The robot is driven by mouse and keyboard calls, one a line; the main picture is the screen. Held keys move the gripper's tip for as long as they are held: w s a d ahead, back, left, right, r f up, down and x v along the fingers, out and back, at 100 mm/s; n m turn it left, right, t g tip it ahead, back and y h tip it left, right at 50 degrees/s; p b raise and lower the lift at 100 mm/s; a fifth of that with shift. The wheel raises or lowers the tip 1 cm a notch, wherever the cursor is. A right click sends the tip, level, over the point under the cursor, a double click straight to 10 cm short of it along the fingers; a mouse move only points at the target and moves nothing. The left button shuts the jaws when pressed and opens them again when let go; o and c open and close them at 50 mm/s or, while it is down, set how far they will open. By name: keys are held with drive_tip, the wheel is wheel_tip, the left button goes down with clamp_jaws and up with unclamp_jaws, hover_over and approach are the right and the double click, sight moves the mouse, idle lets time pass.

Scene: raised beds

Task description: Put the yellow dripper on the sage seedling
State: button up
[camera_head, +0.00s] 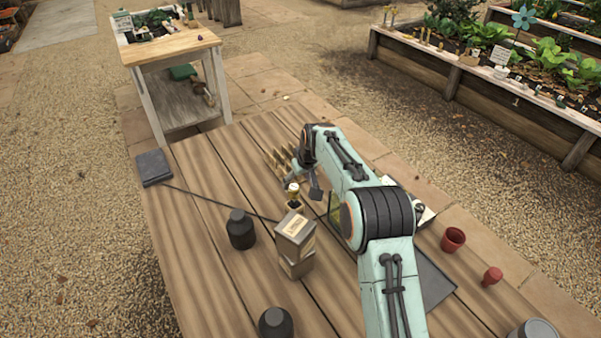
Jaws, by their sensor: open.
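My gripper (304,188) is open, low over the middle of the wooden table and pointing down to the left. A small upright item with a pale top, a yellowish body and a dark base (294,198) stands just in front of it; I cannot tell whether this is the yellow dripper or whether a finger touches it. A yellow-green patch (335,209) shows partly behind my arm. I cannot make out the sage seedling; my arm hides part of the table.
A stacked pair of boxes (296,234) and a dark bottle (241,230) stand close in front. A wooden slatted rack (279,162) lies behind the gripper. A dark flat box (154,167) trails a thin line across the table (190,262).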

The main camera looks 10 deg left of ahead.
drive_tip(key=s+d+r+m+g+h, duration=0.1)
drive_tip(key=s+d+r+m, duration=0.1)
drive_tip(key=s+d+r, duration=0.7)
drive_tip(key=s+d+r+m+g+h, duration=0.1)
drive_tip(key=s+d+r+m, duration=0.1)
drive_tip(key=s+d+r, duration=0.65)
drive_tip(key=s+d+f+m, duration=0.1)
drive_tip(key=s+f, duration=0.1)
drive_tip(key=s, duration=0.5)
drive_tip(key=s+d+f+m+g, duration=0.1)
drive_tip(key=s+d+f, duration=0.1)
drive_tip(key=s, duration=0.6)
drive_tip(key=s+d+f+m, duration=0.1)
drive_tip(key=s+d+f, duration=0.1)
drive_tip(key=s, duration=0.6)
drive_tip(key=shift+s+f+g, duration=0.2)
drive_tip(key=shift+f+g, duration=0.1)
drive_tip(key=shift+f, duration=0.1)
